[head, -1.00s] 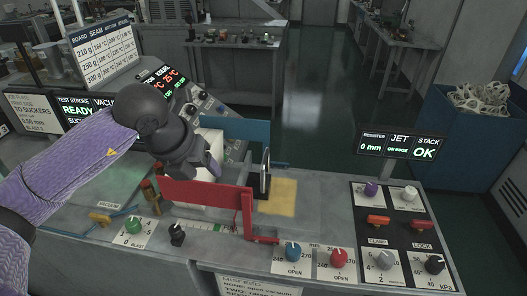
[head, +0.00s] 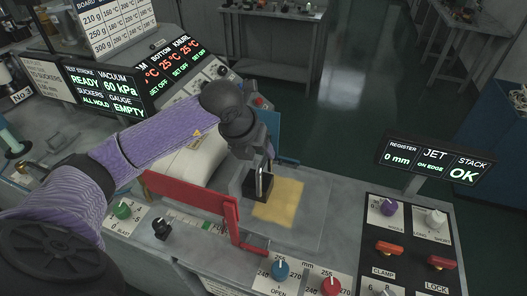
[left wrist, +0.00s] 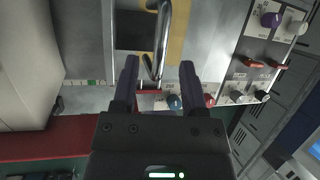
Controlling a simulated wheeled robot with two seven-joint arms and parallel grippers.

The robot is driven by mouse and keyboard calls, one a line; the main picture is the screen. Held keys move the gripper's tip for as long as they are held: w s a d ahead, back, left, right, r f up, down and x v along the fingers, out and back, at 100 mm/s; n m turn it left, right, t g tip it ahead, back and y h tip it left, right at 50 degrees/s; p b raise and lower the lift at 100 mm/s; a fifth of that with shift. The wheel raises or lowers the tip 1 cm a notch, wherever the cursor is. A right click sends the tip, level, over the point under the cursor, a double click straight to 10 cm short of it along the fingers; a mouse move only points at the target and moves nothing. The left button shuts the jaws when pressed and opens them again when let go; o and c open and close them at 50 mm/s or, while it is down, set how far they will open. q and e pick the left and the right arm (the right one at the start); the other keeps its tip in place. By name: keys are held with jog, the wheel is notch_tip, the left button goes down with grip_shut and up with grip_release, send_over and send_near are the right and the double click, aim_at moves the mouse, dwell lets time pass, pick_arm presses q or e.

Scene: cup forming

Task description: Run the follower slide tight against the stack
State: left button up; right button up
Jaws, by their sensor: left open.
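The follower slide is a black block (head: 256,188) with an upright metal loop handle (left wrist: 164,35). It stands in the channel by the yellow patch. The white stack (head: 186,168) lies to its left, between red and blue guides; in the left wrist view a bare grey strip shows between the white stack (left wrist: 30,60) and the black block (left wrist: 132,30). My left gripper (head: 265,158) is open at the handle. In the left wrist view its fingers (left wrist: 159,72) lie either side of the handle's near end; contact is not visible. My right gripper is out of view.
The red guide (head: 190,195) runs along the near side and the blue guide (head: 270,132) along the far side. The yellow patch (head: 280,200) and bare metal lie right of the follower.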

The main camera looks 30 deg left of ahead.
pick_arm(q)
jog(key=shift+x, duration=1.15)
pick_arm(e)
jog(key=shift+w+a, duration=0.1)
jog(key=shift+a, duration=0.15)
pick_arm(q)
jog(key=c, duration=0.7)
grip_shut()
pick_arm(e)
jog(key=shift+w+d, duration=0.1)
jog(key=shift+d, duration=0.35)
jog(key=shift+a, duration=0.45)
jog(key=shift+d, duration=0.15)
